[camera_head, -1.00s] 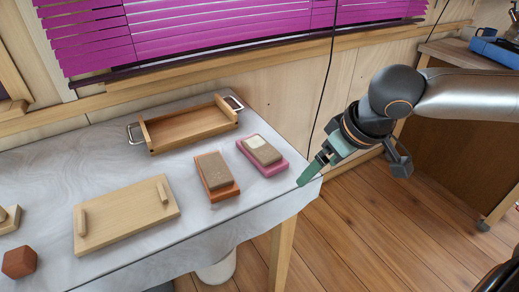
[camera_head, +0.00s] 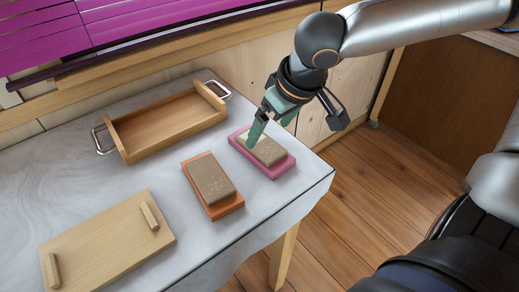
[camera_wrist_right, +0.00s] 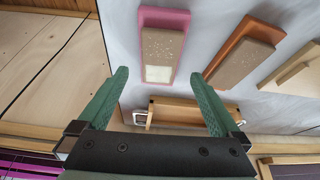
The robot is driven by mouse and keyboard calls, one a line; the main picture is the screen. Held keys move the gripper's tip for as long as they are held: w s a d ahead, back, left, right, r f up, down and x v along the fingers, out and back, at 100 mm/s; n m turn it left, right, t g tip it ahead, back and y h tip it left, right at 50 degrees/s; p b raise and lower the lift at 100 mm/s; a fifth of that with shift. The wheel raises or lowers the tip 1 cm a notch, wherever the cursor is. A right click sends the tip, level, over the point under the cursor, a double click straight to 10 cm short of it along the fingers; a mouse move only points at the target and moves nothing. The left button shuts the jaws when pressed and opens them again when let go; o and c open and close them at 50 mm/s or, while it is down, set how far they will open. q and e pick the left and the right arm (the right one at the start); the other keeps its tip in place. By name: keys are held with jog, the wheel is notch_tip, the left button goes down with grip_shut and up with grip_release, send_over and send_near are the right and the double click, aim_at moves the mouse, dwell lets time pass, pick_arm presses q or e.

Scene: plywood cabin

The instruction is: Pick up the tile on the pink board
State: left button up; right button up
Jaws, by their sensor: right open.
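The pink board (camera_head: 275,171) lies near the right end of the grey table, with a brown speckled block (camera_head: 267,151) on top. The small cream tile (camera_wrist_right: 158,73) sits on one end of that block in the wrist view. In the head view the tile is mostly hidden behind a finger. My right gripper (camera_head: 272,128) is open, with green fingers pointing down over the tile end of the pink board. In the wrist view the tile shows between the two spread fingertips (camera_wrist_right: 159,77), with nothing held. My left gripper is not in view.
An orange board (camera_head: 228,208) with a brown block (camera_head: 211,181) lies beside the pink board, to its left. A wooden tray (camera_head: 170,122) with metal handles stands behind them. A pale board with two bars (camera_head: 108,246) lies at the front left. The table edge is close on the right.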

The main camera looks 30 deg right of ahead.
aim_at(261, 144)
jog(key=shift+w+f, duration=0.25)
jog(key=shift+f, duration=0.4)
jog(key=b+x, duration=0.1)
jog(key=x, duration=0.3)
jog(key=shift+w+f+b, duration=0.1)
jog(key=shift+f+b, duration=0.15)
jog(key=shift+b, duration=0.05)
jog(key=shift+w+f, duration=0.15)
jog(key=shift+f, duration=0.1)
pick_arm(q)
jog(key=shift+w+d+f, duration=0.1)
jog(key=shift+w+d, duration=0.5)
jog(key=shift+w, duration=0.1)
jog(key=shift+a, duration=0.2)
pick_arm(e)
jog(key=shift+r, duration=0.1)
jog(key=c, duration=1.4)
